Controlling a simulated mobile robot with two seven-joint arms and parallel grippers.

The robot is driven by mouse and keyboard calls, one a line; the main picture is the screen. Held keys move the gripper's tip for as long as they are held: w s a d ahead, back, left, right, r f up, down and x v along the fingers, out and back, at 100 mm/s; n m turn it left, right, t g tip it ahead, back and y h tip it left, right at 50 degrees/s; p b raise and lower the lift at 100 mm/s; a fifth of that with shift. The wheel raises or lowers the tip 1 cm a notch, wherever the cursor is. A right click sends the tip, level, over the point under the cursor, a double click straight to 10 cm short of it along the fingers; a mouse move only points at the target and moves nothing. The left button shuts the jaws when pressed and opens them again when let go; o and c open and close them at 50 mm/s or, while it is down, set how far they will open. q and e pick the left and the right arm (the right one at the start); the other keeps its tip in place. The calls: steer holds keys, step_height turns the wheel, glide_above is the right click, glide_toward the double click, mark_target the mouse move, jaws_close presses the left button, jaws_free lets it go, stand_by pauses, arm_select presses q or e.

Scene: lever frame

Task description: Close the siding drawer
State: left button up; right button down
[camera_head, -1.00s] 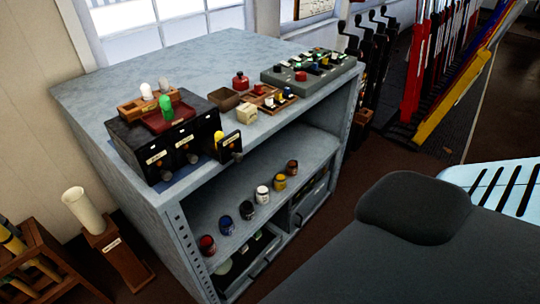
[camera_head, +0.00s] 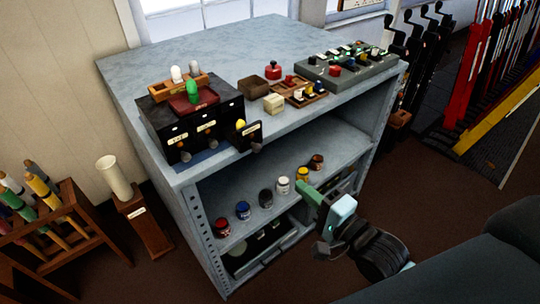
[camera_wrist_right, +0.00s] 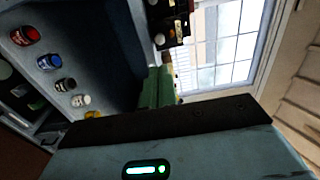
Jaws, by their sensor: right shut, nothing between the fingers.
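A black box of small labelled drawers (camera_head: 172,124) stands on the grey cabinet top. Its rightmost drawer (camera_head: 248,137) sticks out of the front, with a yellow peg (camera_head: 241,125) in it and a knob on its face. The labels are too small to read, so I cannot tell which is the siding drawer. The other two drawers look flush. The dark box also shows at the top of the right wrist view (camera_wrist_right: 172,24). My right gripper (camera_head: 303,187) is shut and empty, in front of the open shelf, below and right of the pulled-out drawer. My left gripper is out of view.
Several small paint jars (camera_head: 243,210) stand on the cabinet's middle shelf, near my right gripper. A wooden tray (camera_head: 305,95) and a grey switch panel (camera_head: 350,70) are on the top, right of the drawers. A wooden rack (camera_head: 45,225) stands on the left floor.

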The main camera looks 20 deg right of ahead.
mark_target(259, 150)
steer(key=p+x, duration=0.1)
steer(key=x, duration=1.1)
steer(key=shift+w+a, duration=0.25)
steer(key=shift+w, duration=0.4)
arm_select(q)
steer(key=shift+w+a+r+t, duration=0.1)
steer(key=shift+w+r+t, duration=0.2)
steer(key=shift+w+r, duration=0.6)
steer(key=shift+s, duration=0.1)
